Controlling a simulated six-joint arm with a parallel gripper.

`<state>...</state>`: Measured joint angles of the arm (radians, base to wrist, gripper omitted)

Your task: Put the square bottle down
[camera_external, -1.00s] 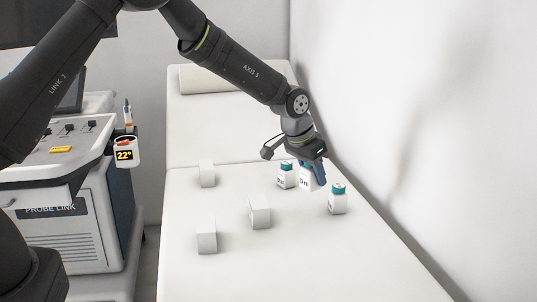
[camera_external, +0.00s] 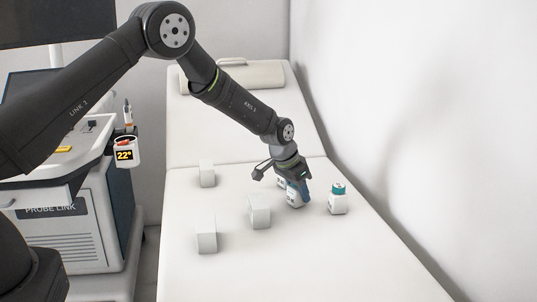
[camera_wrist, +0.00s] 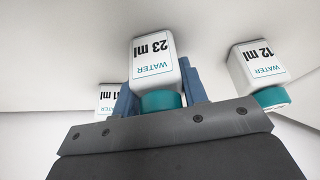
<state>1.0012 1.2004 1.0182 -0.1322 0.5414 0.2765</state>
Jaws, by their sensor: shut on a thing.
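My gripper (camera_external: 298,192), with blue fingers, is shut on a white square bottle (camera_external: 293,201) with a teal cap. In the wrist view the held bottle (camera_wrist: 153,62) reads "WATER 23 ml" and sits between the blue fingers (camera_wrist: 158,95). In the external view the gripper hides its upper part. I cannot tell whether its base touches the bed. A second white bottle (camera_external: 281,182) stands partly hidden behind the gripper. A third teal-capped bottle (camera_external: 337,202) stands upright to the right, apart from the gripper.
Three white blocks stand left of the gripper on the white bed (camera_external: 290,260): one at the back (camera_external: 207,174), one in the middle (camera_external: 259,211), one in front (camera_external: 207,236). The front of the bed is clear. A wall (camera_external: 430,120) runs along the right.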

